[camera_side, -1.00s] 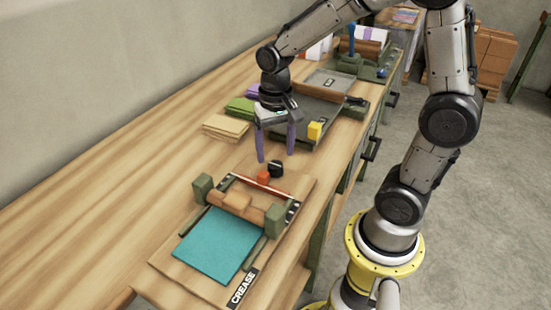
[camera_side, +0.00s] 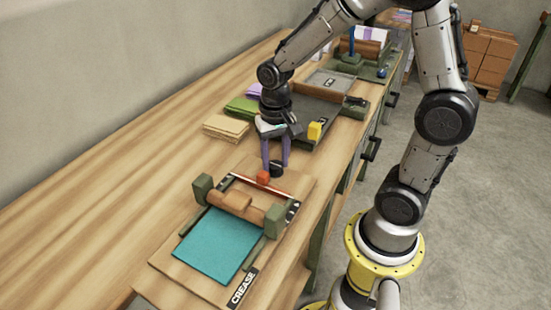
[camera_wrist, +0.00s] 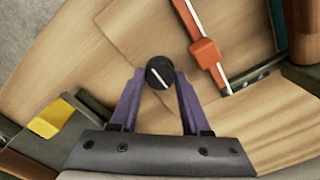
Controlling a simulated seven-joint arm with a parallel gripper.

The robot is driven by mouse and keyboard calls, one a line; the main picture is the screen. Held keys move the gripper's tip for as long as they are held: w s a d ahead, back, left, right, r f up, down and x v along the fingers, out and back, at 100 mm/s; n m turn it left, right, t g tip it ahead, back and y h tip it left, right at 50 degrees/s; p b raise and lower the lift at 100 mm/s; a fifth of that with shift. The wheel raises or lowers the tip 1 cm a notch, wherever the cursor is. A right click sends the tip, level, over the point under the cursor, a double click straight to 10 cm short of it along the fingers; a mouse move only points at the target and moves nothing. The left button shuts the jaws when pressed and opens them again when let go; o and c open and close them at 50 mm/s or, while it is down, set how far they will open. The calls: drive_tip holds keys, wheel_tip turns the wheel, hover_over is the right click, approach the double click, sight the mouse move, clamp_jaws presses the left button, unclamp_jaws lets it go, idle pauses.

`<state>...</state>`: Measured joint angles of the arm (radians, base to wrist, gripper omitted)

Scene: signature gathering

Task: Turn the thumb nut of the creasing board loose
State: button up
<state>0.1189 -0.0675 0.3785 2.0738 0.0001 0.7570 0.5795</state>
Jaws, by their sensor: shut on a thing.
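The creasing board (camera_side: 165,262) lies at the front of the bench with a teal sheet (camera_side: 217,244) on it. Its thumb nut (camera_side: 276,171) is a small black round knob at the board's back, next to the red block (camera_side: 263,178). In the wrist view the nut (camera_wrist: 159,72) shows a white line across its top, tilted in the picture. My gripper (camera_side: 276,164) points down over the nut, its purple fingers on either side. In the wrist view my gripper (camera_wrist: 160,78) is shut on the nut at the fingertips.
The red block (camera_wrist: 206,52) sits on a rail close to the nut. A yellow block (camera_side: 315,130) is on the dark board behind my gripper. Tan (camera_side: 226,128) and green (camera_side: 241,106) stacks lie to the left. The bench's left side is clear.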

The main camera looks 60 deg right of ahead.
clamp_jaws()
drive_tip(key=shift+n, duration=0.3)
drive_tip(key=n, duration=0.3)
drive_tip(key=shift+n, duration=0.3)
drive_tip(key=n, duration=0.4)
drive_tip(key=shift+n, duration=0.3)
drive_tip(key=n, duration=0.9)
drive_tip(key=shift+r, duration=0.1)
drive_tip(key=o, duration=1.2)
unclamp_jaws()
drive_tip(key=shift+c, duration=0.2)
